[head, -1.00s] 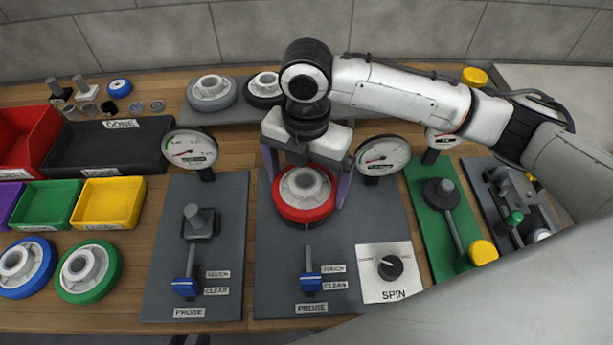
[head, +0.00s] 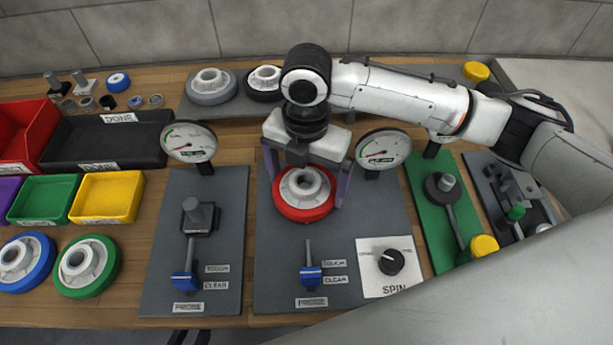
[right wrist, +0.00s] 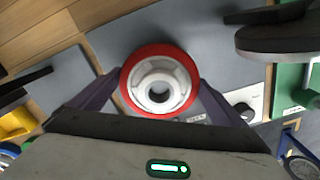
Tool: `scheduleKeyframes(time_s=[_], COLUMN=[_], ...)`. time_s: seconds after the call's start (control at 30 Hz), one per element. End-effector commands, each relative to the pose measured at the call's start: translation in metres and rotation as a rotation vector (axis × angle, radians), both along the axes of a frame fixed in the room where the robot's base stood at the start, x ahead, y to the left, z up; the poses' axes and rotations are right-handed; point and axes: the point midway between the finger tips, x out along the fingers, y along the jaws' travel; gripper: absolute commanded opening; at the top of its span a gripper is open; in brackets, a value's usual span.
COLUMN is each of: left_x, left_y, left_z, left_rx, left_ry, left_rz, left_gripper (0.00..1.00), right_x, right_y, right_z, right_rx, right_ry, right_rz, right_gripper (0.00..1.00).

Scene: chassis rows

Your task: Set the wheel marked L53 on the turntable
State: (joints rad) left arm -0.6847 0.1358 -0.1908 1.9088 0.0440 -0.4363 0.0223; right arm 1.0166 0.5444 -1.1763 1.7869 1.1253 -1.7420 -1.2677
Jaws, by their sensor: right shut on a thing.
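A red-rimmed wheel with a light grey hub (head: 304,193) is between the fingers of my right gripper (head: 305,190), which is shut on it. It also shows in the right wrist view (right wrist: 158,82), with a finger on each side. The wheel is over the back part of the dark grey plate (head: 265,270) with the SPIN knob (head: 391,262). It hides the turntable; I cannot tell whether it rests there or hangs just above. No L53 mark is readable on it. My left gripper is not in view.
Dial gauges (head: 383,149) (head: 190,142) stand close behind and beside. A blue probe slider (head: 310,274) is in front. Grey (head: 211,87) and black (head: 264,83) wheels lie on a rear shelf; blue (head: 24,262) and green (head: 87,266) wheels are at front left.

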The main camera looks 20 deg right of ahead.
Motion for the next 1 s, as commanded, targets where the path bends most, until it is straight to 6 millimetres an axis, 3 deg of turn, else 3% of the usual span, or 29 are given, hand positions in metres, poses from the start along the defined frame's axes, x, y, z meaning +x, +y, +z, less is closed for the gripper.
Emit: scheduleKeyframes(time_s=[0.53, 0.57, 0.83, 1.0], left_x=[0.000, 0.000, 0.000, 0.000], left_y=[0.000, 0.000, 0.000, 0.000], left_z=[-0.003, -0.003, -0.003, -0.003], left_rx=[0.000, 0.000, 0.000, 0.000], left_ry=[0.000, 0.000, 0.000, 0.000], left_rz=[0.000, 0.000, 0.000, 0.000], left_gripper=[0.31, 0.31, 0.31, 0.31], right_x=[0.000, 0.000, 0.000, 0.001], right_y=[0.000, 0.000, 0.000, 0.000], right_z=[-0.009, -0.009, -0.009, 0.011], right_rx=[0.001, 0.001, 0.000, 0.001], right_ry=[-0.001, -0.001, 0.000, -0.003], right_rz=[0.000, 0.000, 0.000, 0.000], right_gripper=[0.60, 0.99, 1.00, 1.00])
